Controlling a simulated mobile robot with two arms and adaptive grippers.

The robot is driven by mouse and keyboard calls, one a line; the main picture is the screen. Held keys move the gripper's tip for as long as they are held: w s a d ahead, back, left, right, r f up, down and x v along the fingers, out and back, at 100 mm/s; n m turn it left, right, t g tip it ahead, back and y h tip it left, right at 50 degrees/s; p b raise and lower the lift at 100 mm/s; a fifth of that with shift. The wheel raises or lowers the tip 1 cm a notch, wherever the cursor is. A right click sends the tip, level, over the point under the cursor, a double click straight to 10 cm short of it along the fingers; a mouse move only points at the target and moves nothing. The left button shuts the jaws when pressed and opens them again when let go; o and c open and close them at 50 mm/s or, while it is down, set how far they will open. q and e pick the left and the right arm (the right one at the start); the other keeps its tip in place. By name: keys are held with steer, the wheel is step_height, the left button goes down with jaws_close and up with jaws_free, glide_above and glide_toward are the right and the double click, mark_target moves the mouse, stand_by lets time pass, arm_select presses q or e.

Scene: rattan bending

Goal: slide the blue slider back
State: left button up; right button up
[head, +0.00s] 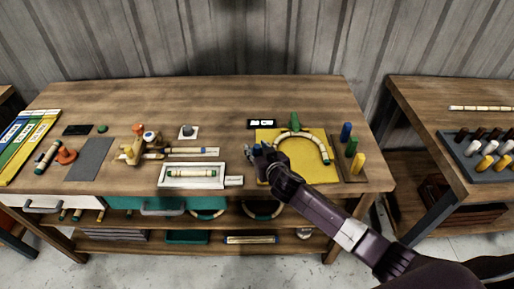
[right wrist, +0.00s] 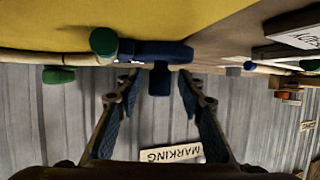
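The blue slider (right wrist: 160,80) shows at the top middle of the right wrist view, at the edge of the yellow board. It has a wide blue part and a short knob. My right gripper (right wrist: 162,88) is open, with one finger on each side of the knob and visible gaps between. In the head view my right gripper (head: 262,160) is at the left edge of the yellow board (head: 312,172) and mostly hides the slider. A curved rattan piece (head: 323,145) lies on the board, with a green block (head: 295,121) at its top. My left gripper is not in view.
Blue, green and yellow pegs (head: 351,146) stand right of the board. A white tray (head: 192,184) with a rattan piece lies left of my right gripper. A wooden fixture (head: 131,152) stands farther left. The back of the table is mostly clear.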

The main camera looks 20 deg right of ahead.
jaws_close()
stand_by(0.3)
steer(key=shift+w+a+b, duration=0.25)
steer(key=shift+a+b, duration=0.1)
steer(key=shift+a, duration=0.6)
steer(key=shift+w+a+b, duration=0.2)
steer(key=shift+a+b, duration=0.1)
steer(key=shift+a, duration=0.65)
steer(key=shift+c, duration=1.6)
jaws_free()
steer(key=o, duration=0.3)
steer(key=shift+w+a, duration=0.1)
steer(key=shift+a, duration=0.05)
